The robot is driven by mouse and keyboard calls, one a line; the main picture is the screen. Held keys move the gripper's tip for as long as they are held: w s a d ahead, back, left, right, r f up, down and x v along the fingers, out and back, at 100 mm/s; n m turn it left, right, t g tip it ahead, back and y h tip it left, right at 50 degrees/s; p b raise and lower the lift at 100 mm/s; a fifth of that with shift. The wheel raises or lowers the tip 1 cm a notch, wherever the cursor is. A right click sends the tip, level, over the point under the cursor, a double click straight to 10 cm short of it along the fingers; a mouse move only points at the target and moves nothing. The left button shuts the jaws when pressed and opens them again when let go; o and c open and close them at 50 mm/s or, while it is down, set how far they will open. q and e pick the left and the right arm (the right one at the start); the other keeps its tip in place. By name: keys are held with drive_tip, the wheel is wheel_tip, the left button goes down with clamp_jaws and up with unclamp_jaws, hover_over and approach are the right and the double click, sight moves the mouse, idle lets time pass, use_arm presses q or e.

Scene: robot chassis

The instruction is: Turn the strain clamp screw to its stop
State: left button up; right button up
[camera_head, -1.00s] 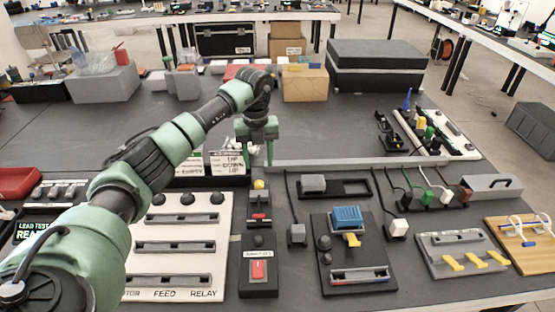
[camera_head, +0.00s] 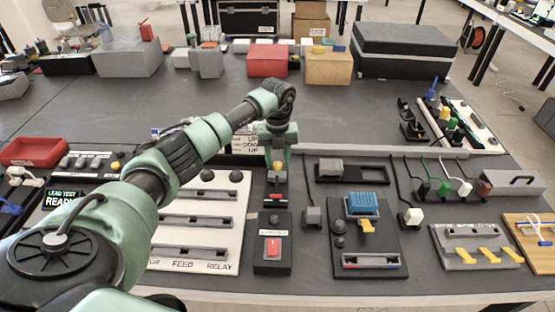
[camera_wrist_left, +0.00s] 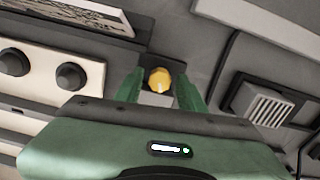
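The yellow knob (camera_head: 278,166), which looks like the clamp screw, stands at the back of a small dark fixture with a red part (camera_head: 276,188). In the left wrist view the yellow knob (camera_wrist_left: 159,80) lies between my two green fingertips, beside a light grey block (camera_wrist_left: 157,99). My left gripper (camera_head: 277,157) points down at the knob in the head view. Its fingers (camera_wrist_left: 160,90) are apart in the wrist view, with a gap seen on each side of the knob. Whether they reach down around it is unclear. My right gripper is not in view.
A white panel (camera_head: 233,240) with slots and dark knobs lies left of the fixture. A black box with a red switch (camera_head: 273,247) is in front. A black board with a blue block (camera_head: 363,205) is to the right. A sign (camera_head: 244,143) stands close behind left.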

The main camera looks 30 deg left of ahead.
use_arm(q)
clamp_jaws()
drive_tip(key=shift+m+b, duration=0.45)
drive_tip(key=shift+m, duration=0.45)
drive_tip(key=m, duration=0.3)
drive_tip(key=shift+b, duration=0.35)
drive_tip(key=shift+o, duration=1.8)
unclamp_jaws()
drive_tip(key=shift+r, duration=0.15)
